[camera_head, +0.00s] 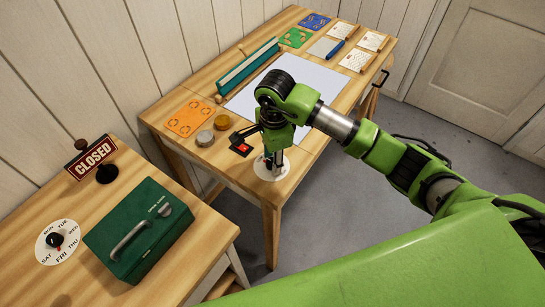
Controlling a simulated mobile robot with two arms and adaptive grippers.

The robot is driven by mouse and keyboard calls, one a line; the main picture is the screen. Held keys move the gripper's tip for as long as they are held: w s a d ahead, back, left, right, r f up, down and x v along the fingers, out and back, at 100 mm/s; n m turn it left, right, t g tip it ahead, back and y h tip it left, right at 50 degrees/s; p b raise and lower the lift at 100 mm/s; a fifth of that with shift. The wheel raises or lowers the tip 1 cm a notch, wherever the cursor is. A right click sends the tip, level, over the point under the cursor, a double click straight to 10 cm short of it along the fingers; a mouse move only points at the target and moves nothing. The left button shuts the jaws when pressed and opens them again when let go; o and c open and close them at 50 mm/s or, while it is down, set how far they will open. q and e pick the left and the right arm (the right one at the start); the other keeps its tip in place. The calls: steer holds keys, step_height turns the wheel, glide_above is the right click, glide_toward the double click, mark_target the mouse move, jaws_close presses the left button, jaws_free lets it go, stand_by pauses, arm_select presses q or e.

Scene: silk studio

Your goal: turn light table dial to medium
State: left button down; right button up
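The light table's pale panel (318,84) is set in a wooden table. A round white dial plate (283,172) lies at that table's near corner. My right gripper (272,160) points down over this plate, with its fingertips at the dial's knob. The gripper hides most of the knob and the markings, so I cannot read the setting. I cannot tell whether the fingers touch or grip the knob. My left gripper is not in view.
A red-and-black switch (240,146), two small round tins (205,138) and an orange card (188,118) lie left of the gripper. The nearer table holds a weekday dial (45,251), a green cash box (138,235) and a CLOSED sign (92,157).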

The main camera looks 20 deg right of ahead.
steer(key=c, duration=0.7)
steer(key=m+b, duration=0.2)
steer(key=m, duration=0.1)
steer(key=shift+f+m+b, duration=0.15)
steer(key=shift+m+b, duration=0.15)
steer(key=shift+m, duration=0.1)
steer(key=m+b, duration=0.2)
steer(key=m, duration=0.1)
steer(key=shift+m, duration=0.4)
steer(key=m+b, duration=0.2)
steer(key=m, duration=0.3)
steer(key=shift+a+h+b, duration=0.1)
steer(key=shift+h+b, duration=0.2)
steer(key=m+b, duration=0.1)
steer(key=m, duration=0.4)
steer(key=shift+g, duration=0.3)
